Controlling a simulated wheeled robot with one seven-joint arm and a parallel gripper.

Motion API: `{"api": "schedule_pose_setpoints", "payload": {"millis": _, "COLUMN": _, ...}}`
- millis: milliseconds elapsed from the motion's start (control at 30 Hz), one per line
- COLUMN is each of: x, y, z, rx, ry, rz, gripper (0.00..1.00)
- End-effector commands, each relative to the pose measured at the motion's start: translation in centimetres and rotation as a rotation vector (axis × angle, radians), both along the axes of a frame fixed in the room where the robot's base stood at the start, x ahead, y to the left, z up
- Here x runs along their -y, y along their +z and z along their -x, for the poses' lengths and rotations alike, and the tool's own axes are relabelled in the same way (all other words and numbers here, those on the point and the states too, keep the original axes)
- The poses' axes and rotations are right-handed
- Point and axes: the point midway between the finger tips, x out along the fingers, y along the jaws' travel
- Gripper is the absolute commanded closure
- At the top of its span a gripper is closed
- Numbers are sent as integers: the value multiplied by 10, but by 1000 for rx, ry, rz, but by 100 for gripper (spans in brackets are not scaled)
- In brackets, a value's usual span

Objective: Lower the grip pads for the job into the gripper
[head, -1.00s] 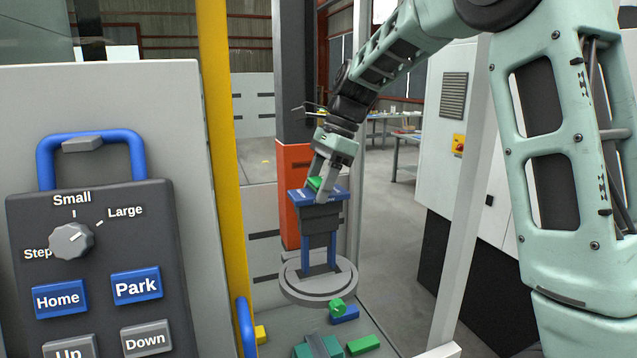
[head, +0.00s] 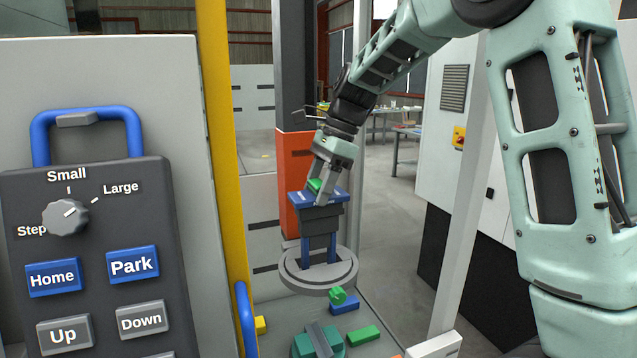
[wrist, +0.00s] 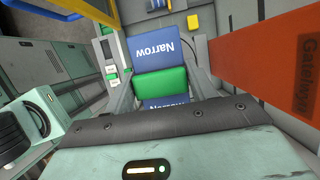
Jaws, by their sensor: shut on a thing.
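My gripper (head: 322,188) is shut on the green grip block (wrist: 161,88) on top of a blue pad set marked "Narrow" (wrist: 157,50). The gripper's fingers lie on either side of the green block in the wrist view. In the head view the pad set (head: 316,196) is upright, with a dark body under its blue top and blue legs pointing down. The legs overlap a round grey gripper head (head: 318,275) below. I cannot tell how deep the legs sit in it, and the wrist view hides their lower ends.
A pendant (head: 95,245) with a Step/Small/Large knob and Home, Park, Up and Down buttons stands at the left. A yellow post (head: 222,150) and an orange-and-black column (head: 296,180) flank the work. Green and blue parts (head: 363,333) lie on the surface below.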

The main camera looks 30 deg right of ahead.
Motion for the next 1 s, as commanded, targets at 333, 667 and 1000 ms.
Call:
{"api": "schedule_pose_setpoints", "payload": {"millis": 333, "x": 0, "y": -17, "z": 0, "rx": 0, "ry": -1, "rz": -1, "gripper": 95}}
{"api": "schedule_pose_setpoints", "payload": {"millis": 667, "x": 0, "y": -33, "z": 0, "rx": 1, "ry": 0, "rz": -1, "gripper": 95}}
{"api": "schedule_pose_setpoints", "payload": {"millis": 1000, "x": 0, "y": -46, "z": 0, "rx": 1, "ry": 0, "rz": -1, "gripper": 95}}
